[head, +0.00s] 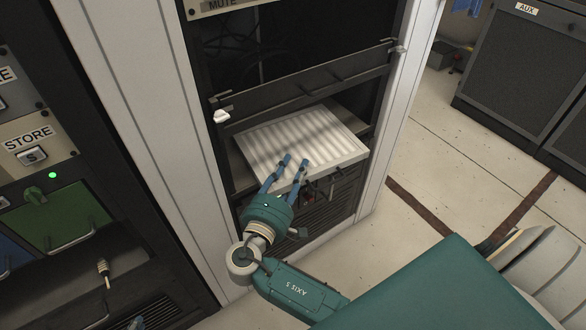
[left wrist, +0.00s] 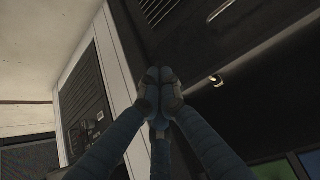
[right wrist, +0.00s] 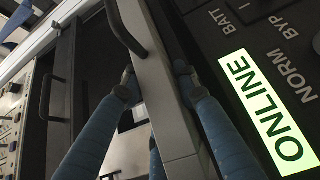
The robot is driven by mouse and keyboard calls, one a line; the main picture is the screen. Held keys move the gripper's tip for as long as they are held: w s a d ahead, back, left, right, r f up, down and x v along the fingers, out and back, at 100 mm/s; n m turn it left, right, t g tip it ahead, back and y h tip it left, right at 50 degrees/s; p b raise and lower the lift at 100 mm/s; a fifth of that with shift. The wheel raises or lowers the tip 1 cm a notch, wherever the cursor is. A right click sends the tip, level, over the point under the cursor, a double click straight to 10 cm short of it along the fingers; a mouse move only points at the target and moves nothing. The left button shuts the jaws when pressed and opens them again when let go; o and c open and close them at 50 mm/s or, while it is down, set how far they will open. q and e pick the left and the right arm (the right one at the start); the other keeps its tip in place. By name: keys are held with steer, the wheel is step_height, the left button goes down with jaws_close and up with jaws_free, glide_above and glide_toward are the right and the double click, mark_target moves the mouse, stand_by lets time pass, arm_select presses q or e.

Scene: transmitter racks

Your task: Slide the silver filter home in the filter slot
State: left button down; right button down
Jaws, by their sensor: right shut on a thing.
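The silver filter (head: 300,138) is a flat pleated panel with a pale frame. In the head view it lies in the filter slot (head: 236,165) of the middle rack, its front part standing out past the rack face. My right gripper (head: 286,172) is at the filter's front edge, shut on it. In the right wrist view the fingers pinch a grey frame edge (right wrist: 160,85) between them.
Vents and small controls lie below. The right wrist view shows a lit ONLINE label (right wrist: 260,105). A STORE rack (head: 40,135) stands left; open floor lies right.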

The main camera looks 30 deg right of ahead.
arm_select(q)
steer(key=shift+s+a+f+g, duration=0.2)
steer(key=shift+s+f, duration=0.05)
steer(key=shift+s, duration=0.25)
steer(key=shift+s+a+f+g, duration=0.2)
steer(key=shift+s+f, duration=0.05)
steer(key=shift+s, duration=0.25)
arm_select(e)
steer(key=shift+r, duration=0.3)
arm_select(q)
steer(key=shift+s+f, duration=0.15)
steer(key=shift+s, duration=0.1)
steer(key=shift+s+a, duration=0.1)
steer(key=shift+s+a+f+g+p, duration=0.1)
steer(key=shift+s+f+g+p, duration=0.1)
steer(key=shift+s+g+p, duration=0.1)
arm_select(e)
steer(key=shift+r, duration=0.1)
arm_select(q)
steer(key=shift+s+a+f, duration=0.1)
steer(key=shift+s, duration=0.1)
steer(key=shift+s+f, duration=0.1)
steer(key=shift+s, duration=0.15)
arm_select(e)
steer(key=shift+r, duration=0.1)
arm_select(q)
steer(key=shift+s+a+g, duration=0.1)
steer(key=shift+s+g, duration=0.05)
steer(key=shift+g, duration=0.15)
